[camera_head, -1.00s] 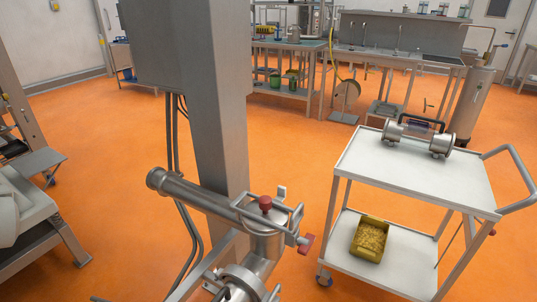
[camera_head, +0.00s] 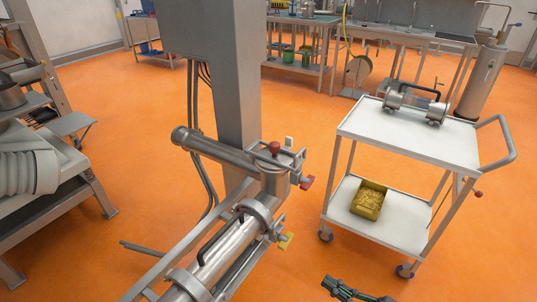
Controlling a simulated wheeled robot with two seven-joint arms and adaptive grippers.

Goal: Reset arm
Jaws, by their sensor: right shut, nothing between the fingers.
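My right gripper (camera_head: 330,283) shows at the bottom edge, right of centre, over the orange floor. It is dark, shut and holds nothing. It is apart from the steel machine and the trolley. Most of my right arm is out of the frame, and my left gripper is not in view.
A steel pipe assembly (camera_head: 235,245) with red and yellow handles stands by a grey column (camera_head: 238,110). A white trolley (camera_head: 400,140) at right carries a metal cylinder unit (camera_head: 418,103) and, below, a yellow bin (camera_head: 369,199). Open floor lies between.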

